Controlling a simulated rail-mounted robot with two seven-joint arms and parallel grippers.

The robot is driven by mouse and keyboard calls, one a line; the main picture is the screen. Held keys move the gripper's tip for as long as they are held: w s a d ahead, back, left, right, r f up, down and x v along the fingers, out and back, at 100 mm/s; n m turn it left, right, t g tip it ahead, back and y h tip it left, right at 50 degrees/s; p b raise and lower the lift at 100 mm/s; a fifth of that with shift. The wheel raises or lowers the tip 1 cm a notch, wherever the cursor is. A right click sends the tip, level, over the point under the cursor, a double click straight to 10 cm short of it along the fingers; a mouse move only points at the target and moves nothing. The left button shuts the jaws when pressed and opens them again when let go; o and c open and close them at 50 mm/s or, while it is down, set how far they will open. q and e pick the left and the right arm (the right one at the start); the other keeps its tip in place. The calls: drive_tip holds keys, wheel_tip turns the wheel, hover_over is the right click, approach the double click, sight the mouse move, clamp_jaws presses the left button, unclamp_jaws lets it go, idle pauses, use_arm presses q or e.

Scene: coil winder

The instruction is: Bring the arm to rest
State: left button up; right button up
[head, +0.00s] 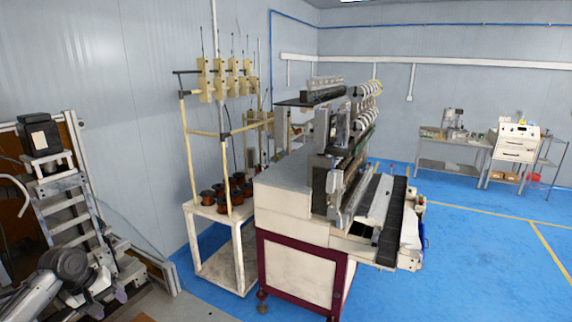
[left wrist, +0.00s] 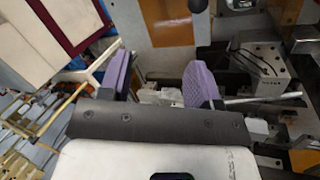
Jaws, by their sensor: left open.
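My left gripper (head: 108,300) is low at the left of the head view, beside the lower end of a stepped frame. In the left wrist view its two purple finger pads (left wrist: 160,78) stand well apart, with nothing held between them. My left arm comes in from the lower left corner of the head view. The coil winder (head: 300,205), a cream machine on a dark red base, stands to the right of the gripper and apart from it. My right gripper shows in neither view.
A pale stepped frame (head: 68,205) with a black box (head: 40,135) on top stands close to my left arm. A cream spool rack (head: 222,208) with copper spools stands beside the winder. Benches (head: 455,145) stand at the far right. Blue floor (head: 480,260) at the right is open.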

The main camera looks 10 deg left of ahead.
use_arm(q)
drive_tip(key=w+d+r+m+t+y, duration=0.3)
drive_tip(key=d+r+m+t+y, duration=0.3)
drive_tip(key=r+m, duration=0.55)
drive_tip(key=s+d+r+m+t+p, duration=0.2)
drive_tip(key=s+d+m+t, duration=0.15)
drive_tip(key=d, duration=0.95)
drive_tip(key=s+d+f+n+g+h+p, duration=0.1)
drive_tip(key=s+d+f, duration=0.3)
drive_tip(key=s+f, duration=0.4)
drive_tip(key=s+d+f+n+g+h+p, duration=0.1)
drive_tip(key=s+d+f+g+p, duration=0.3)
drive_tip(key=s, duration=1.3)
drive_tip(key=s+d+f+n+g+h+p, duration=0.1)
drive_tip(key=s+d+f+n+g+p, duration=0.1)
drive_tip(key=s+f, duration=1)
drive_tip(key=shift+s+d+g+h, duration=0.3)
drive_tip(key=shift+d+g, duration=0.45)
drive_tip(key=shift+d, duration=0.3)
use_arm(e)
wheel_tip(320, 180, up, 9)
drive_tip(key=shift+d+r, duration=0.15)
